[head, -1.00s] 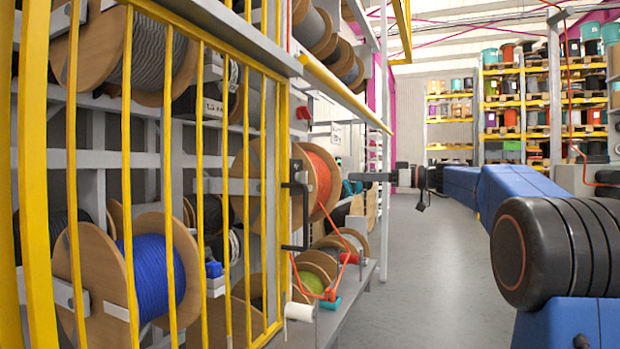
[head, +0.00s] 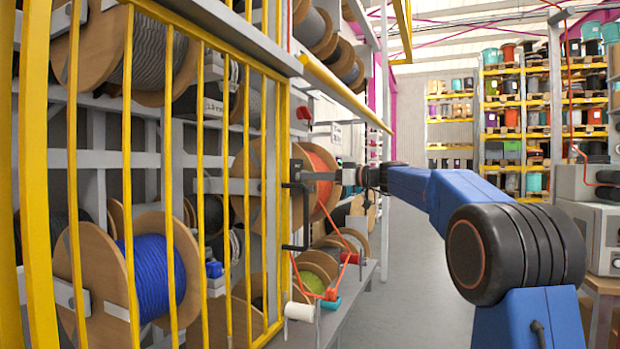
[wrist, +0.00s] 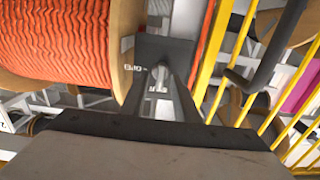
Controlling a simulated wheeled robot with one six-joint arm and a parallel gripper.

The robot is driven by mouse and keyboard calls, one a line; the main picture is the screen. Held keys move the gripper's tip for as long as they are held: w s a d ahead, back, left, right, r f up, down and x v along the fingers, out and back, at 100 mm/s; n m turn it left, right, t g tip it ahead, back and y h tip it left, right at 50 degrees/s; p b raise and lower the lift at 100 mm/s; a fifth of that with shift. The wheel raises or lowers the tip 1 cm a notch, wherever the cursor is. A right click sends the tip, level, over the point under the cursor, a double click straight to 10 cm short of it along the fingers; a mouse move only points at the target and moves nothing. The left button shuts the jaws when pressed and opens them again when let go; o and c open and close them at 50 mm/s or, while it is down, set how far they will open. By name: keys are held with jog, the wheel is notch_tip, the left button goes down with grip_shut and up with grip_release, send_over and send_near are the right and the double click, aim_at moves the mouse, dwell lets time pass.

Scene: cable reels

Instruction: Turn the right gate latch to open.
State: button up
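The right gate latch shows in the head view as a small dark plate (head: 296,167) on the yellow-barred gate's right edge. In the wrist view the dark latch plate (wrist: 170,50) carries partly visible white lettering that seems to read "OPE", and a small grey metal lever (wrist: 159,78) stands out from it. My gripper (head: 308,177) is at the latch in the head view. In the wrist view my gripper (wrist: 159,90) has its two dark fingers apart, one on each side of the lever. I cannot tell whether they touch it.
The gate (head: 203,150) has a black bent pull handle (head: 304,232) just below the latch, also in the wrist view (wrist: 275,50). An orange cable reel (head: 322,182) sits close behind my gripper. A shelf with small reels (head: 318,282) lies below. The aisle floor (head: 425,290) is clear.

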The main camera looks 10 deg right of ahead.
jog(key=shift+w+a, duration=0.3)
jog(key=shift+a, duration=0.15)
grip_shut()
jog(key=shift+w+d+f+m, duration=0.1)
jog(key=shift+m, duration=4.4)
jog(key=shift+w+d+f+m, duration=0.1)
jog(key=shift+m, duration=4.4)
